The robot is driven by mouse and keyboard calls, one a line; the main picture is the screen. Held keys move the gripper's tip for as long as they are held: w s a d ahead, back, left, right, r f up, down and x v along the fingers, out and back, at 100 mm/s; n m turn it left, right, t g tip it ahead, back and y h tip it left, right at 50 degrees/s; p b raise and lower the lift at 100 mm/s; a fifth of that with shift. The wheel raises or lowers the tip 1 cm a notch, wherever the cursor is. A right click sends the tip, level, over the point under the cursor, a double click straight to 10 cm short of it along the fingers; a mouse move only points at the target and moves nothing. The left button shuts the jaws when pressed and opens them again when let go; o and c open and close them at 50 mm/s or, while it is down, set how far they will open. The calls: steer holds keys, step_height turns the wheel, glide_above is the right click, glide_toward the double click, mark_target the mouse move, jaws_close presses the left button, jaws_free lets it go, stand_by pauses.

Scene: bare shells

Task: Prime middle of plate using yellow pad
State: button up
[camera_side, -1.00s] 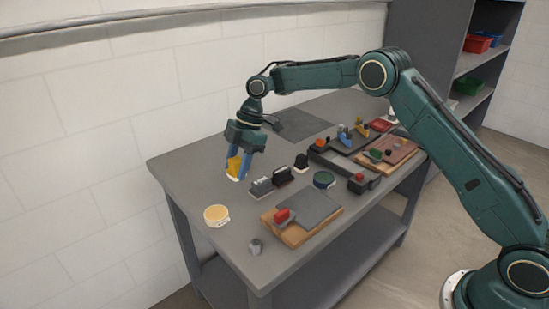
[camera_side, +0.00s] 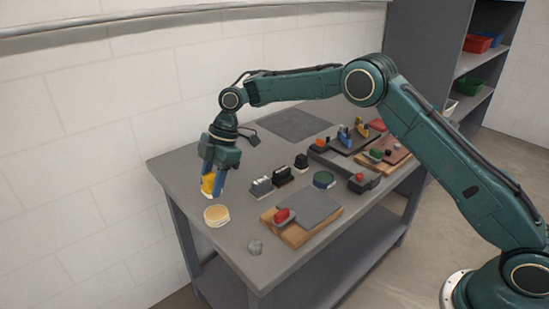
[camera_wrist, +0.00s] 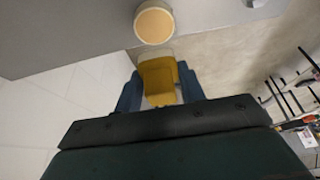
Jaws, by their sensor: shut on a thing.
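My gripper (camera_side: 213,184) is shut on the yellow pad (camera_side: 208,184), which has a pale lower edge. In the wrist view the yellow pad (camera_wrist: 159,82) sits between my two blue fingers. It is held just behind and above a round, shallow dish with a tan top (camera_side: 216,215). The dish also shows in the wrist view (camera_wrist: 154,24), just beyond the pad. I cannot tell whether pad and dish touch. A grey plate (camera_side: 306,208) lies on a wooden board (camera_side: 293,234), with a red-topped block (camera_side: 283,215) at its left end.
Black and grey blocks (camera_side: 272,181) stand right of my gripper. A small grey nut-like piece (camera_side: 255,247) lies near the front edge. Fixtures (camera_side: 345,150) fill the table's right side. A dark mat (camera_side: 294,124) lies at the back.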

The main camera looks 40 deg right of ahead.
mark_target(213, 215)
steer(key=shift+f, duration=0.1)
steer(key=shift+f, duration=2.9)
steer(key=shift+f, duration=0.65)
stand_by(0.7)
steer(key=shift+r, duration=0.15)
steer(key=shift+r, duration=3.45)
steer(key=shift+d, duration=0.15)
steer(key=s+d+m+t+h, duration=0.1)
steer(key=s+d+m, duration=0.3)
steer(key=d+m, duration=0.2)
steer(key=s+d+f+m+t+h, duration=0.1)
steer(key=s+d+m+t+h, duration=0.1)
steer(key=s+d+m, duration=0.3)
steer(key=s+d+f+m+t+h, duration=0.1)
steer(key=s+d+m, duration=0.4)
steer(key=d+m, duration=0.2)
steer(key=shift+d+h, duration=0.3)
steer(key=shift+d, duration=0.65)
